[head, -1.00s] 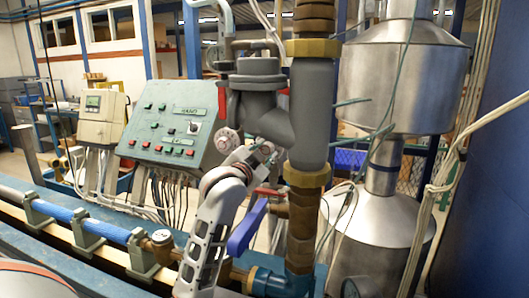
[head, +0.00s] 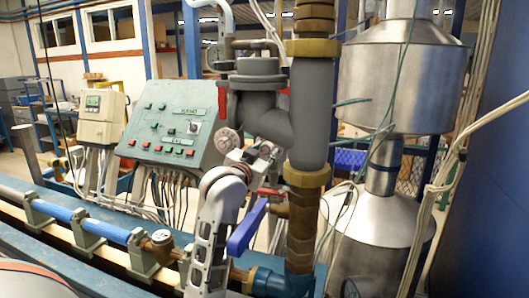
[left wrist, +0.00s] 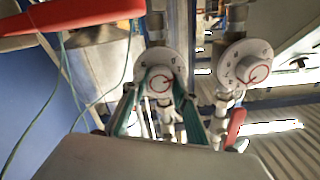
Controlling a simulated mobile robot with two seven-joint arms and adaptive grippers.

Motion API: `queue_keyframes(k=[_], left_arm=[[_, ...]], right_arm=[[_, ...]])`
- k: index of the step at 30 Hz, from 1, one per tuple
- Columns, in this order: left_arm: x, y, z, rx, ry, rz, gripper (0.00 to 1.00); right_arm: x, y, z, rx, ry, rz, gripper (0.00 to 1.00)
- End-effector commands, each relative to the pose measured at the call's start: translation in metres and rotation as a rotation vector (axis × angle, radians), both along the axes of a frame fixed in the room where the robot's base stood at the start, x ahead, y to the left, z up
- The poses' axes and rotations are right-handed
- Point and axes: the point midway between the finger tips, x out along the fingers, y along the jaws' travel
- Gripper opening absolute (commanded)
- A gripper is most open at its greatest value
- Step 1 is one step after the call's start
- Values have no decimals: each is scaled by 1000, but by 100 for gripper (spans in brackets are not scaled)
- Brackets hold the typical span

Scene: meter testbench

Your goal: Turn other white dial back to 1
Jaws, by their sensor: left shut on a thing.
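One white dial (left wrist: 158,82) with a red mark sits between the teal fingers of my left gripper (left wrist: 160,102) in the left wrist view, and the gripper is shut on it. A second white dial (left wrist: 245,65) stands free beside it on the right there. One free dial (head: 228,141) shows in the head view, left of my gripper (head: 264,152). The held dial is hard to make out in the head view, among my gripper and the grey pipe. The digits are too small to read surely. My right gripper is not in view.
A grey valve body and thick pipe (head: 312,110) stand close to my gripper. A blue lever (head: 246,230) is right beside my forearm. A green control panel (head: 170,125) stands behind at the left. A red handle (left wrist: 75,14) crosses the wrist view's upper left corner.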

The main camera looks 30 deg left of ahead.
Motion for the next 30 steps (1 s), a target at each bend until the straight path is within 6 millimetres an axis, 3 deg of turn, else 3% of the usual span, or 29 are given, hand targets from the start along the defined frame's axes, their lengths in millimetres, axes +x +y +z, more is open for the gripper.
queue_keyframes(k=[5,6,8,20,26,30], left_arm=[[0,0,-1,1,1,-1,7],[0,0,-1,1,1,-1,31],[0,0,-1,1,1,-1,45],[-3,-1,0,2,0,0,45],[-28,-7,-1,1,0,-1,45],[-57,-14,0,1,-1,0,45]], right_arm=[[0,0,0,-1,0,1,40],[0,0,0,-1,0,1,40],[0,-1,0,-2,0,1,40],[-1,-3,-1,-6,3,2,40],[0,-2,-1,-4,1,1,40],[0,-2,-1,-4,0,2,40]])
